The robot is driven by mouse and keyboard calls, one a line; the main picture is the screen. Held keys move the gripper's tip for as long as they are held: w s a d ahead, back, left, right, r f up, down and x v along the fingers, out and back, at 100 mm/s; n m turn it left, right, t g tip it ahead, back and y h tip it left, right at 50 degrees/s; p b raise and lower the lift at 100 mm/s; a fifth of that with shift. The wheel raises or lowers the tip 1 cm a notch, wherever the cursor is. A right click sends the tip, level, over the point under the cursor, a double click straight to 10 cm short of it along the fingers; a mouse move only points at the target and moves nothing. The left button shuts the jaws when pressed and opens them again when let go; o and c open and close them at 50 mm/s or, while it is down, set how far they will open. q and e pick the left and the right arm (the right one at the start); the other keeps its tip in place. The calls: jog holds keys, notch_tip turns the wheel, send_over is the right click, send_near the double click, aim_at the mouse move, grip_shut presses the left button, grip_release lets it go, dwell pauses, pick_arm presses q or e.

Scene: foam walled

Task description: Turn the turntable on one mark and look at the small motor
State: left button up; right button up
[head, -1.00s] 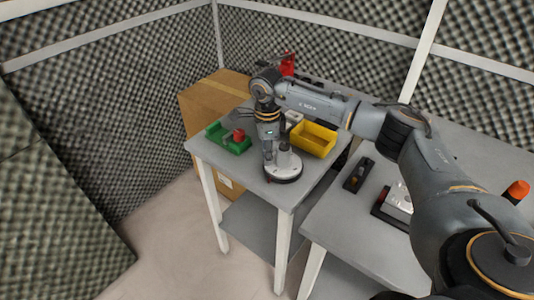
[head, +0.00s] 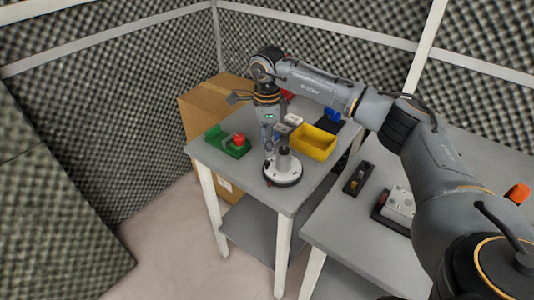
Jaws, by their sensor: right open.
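The turntable (head: 270,179) is a round white disc with a dark rim near the front corner of the left table. A light grey upright part (head: 284,160) stands on it; it may be the small motor, but it is too small to tell. My right gripper (head: 268,148) comes down from above, pointing at the left side of the turntable. It is open, with nothing seen between its fingers. I cannot tell whether its tips touch anything. The turntable's marks are too small to read, though a small red spot shows at its left rim. My left gripper is out of view.
A green tray (head: 238,153) with a red part (head: 239,140) lies left, a yellow bin (head: 314,143) right, and a blue item (head: 332,115) behind. A cardboard box (head: 203,104) stands behind the table. The right table holds a black button box (head: 351,187) and a grey device (head: 399,205).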

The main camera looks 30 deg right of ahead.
notch_tip(320, 180, up, 6)
dwell(0.6)
